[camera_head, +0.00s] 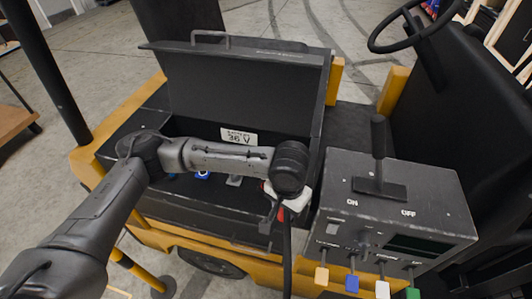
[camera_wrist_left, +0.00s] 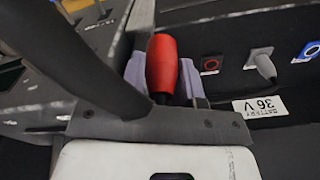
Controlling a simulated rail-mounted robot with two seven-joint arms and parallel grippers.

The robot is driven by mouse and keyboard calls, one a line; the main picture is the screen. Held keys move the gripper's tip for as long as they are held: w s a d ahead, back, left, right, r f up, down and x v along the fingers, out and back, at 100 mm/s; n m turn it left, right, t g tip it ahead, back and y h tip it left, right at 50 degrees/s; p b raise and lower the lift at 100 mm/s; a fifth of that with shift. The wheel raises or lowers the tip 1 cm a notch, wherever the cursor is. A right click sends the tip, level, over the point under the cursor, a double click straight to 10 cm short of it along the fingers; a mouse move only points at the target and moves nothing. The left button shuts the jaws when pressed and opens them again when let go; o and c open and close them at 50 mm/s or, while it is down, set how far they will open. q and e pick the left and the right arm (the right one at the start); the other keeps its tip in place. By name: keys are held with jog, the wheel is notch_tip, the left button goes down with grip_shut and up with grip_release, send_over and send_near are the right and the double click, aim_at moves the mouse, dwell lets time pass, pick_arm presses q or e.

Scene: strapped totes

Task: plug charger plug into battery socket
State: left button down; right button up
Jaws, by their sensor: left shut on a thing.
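My left gripper (camera_head: 276,208) is shut on the red charger plug (camera_head: 287,212), just left of the grey control box. In the left wrist view the red plug (camera_wrist_left: 162,64) sits between the pale fingers, pointing away from the camera. A black cable (camera_head: 287,258) hangs below the gripper. The battery compartment's dark wall carries a red-ringed socket (camera_wrist_left: 211,64), a grey connector (camera_wrist_left: 262,62) and a blue-ringed socket (camera_wrist_left: 309,51). The plug is apart from the red-ringed socket, to its left in the wrist view. In the head view the red-ringed socket cannot be made out. My right gripper is out of view.
The black compartment lid (camera_head: 240,85) stands open behind a "BATTERY 36 V" label (camera_head: 239,137). The grey control box (camera_head: 395,205) has an ON/OFF lever (camera_head: 379,150) and coloured tags along its front. A steering wheel (camera_head: 410,28) is at upper right.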

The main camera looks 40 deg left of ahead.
pick_arm(q)
jog(key=a+r+n+p, duration=0.1)
jog(key=p, duration=0.4)
jog(key=shift+s+r, duration=0.15)
jog(key=shift+s, duration=0.25)
jog(key=w+a+f+n+p, duration=0.1)
jog(key=w+a+f+p, duration=0.1)
jog(key=w+a, duration=0.3)
jog(key=w+a+f+n+t+p, duration=0.1)
jog(key=w+a+f+n+p, duration=0.1)
jog(key=w+a+p, duration=0.3)
jog(key=shift+w+a+f+n+y, duration=0.35)
jog(key=shift+a+f, duration=0.3)
jog(key=shift+a, duration=1.3)
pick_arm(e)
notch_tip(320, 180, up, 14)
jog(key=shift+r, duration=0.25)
pick_arm(q)
jog(key=shift+f, duration=0.2)
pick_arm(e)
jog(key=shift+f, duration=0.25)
pick_arm(q)
jog(key=f+b, duration=0.2)
jog(key=shift+b, duration=0.3)
notch_tip(320, 180, down, 3)
jog(key=b, duration=0.4)
jog(key=shift+f, duration=0.2)
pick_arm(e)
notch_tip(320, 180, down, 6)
